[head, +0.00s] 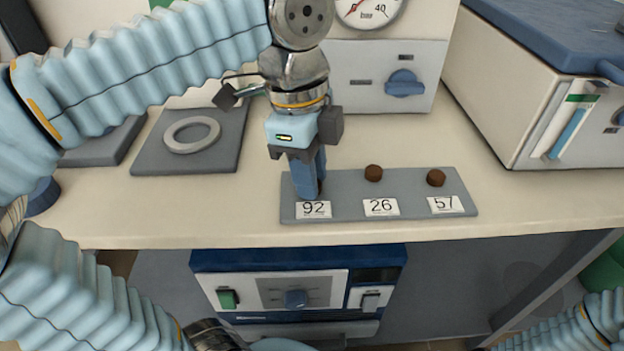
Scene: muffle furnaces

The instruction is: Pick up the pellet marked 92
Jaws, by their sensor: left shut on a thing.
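A grey strip (345,208) on the bench bears white labels 92 (314,209), 26 (381,207) and 57 (446,204). A brown pellet (373,173) sits behind label 26 and another brown pellet (436,177) behind label 57. My left gripper (309,190) points down just behind label 92, its blue fingers shut on the pellet marked 92. That pellet is almost wholly hidden by the fingers; only a dark sliver shows at the tips. I cannot tell whether it still touches the strip. My right gripper is not in view.
A grey plate with a metal ring (192,134) lies left of my gripper. A pressure gauge unit (385,75) stands behind, and a cream furnace (510,95) with a blue top stands at right. A blue-topped unit (298,290) sits below the bench edge.

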